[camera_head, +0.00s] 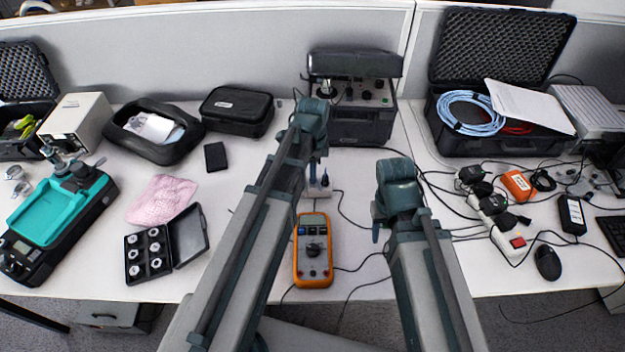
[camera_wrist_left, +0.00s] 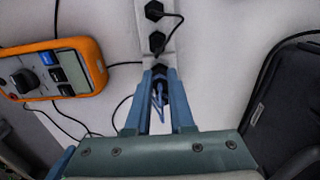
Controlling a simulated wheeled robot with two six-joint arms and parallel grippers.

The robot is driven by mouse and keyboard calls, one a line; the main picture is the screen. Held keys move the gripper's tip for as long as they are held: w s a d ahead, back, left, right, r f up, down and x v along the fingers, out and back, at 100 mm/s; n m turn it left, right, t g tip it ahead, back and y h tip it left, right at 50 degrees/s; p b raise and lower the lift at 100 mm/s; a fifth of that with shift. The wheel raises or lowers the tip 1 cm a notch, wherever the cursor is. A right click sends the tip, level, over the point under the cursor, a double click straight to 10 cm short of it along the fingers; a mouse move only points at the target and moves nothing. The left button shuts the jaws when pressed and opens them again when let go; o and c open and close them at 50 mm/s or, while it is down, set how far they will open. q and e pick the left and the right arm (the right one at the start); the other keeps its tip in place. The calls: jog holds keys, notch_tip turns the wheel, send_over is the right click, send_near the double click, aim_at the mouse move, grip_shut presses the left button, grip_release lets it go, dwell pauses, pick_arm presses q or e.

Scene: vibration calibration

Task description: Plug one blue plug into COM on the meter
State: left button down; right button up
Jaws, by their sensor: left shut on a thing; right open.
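The orange meter (camera_head: 313,272) lies face up on the table, dial and screen showing; it also shows at the left of the left wrist view (camera_wrist_left: 88,62). I cannot read its jack labels. My left gripper (camera_head: 319,184) is beyond the meter, over a pale strip. In the left wrist view its fingers (camera_wrist_left: 160,100) are closed around a small blue plug (camera_wrist_left: 158,92), at the near end of the strip. I cannot tell whether the plug still touches the strip. My right gripper (camera_head: 400,222) is right of the meter; its fingertips are mostly hidden by my arm.
The pale strip (camera_wrist_left: 156,28) carries dark sockets or plugs and a thin cable. Thin dark cables cross the table around the meter. A dark instrument box (camera_head: 362,125) stands behind. A power strip (camera_head: 500,222) with adapters lies at right. An open black case of parts (camera_head: 150,255) lies at left.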

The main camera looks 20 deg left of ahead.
pick_arm(q)
jog(key=shift+r, duration=0.1)
pick_arm(e)
jog(key=shift+r, duration=0.1)
pick_arm(q)
jog(key=shift+r+p, duration=1.65)
jog(key=shift+p, duration=0.15)
pick_arm(e)
notch_tip(320, 180, up, 3)
jog(key=shift+r, duration=0.15)
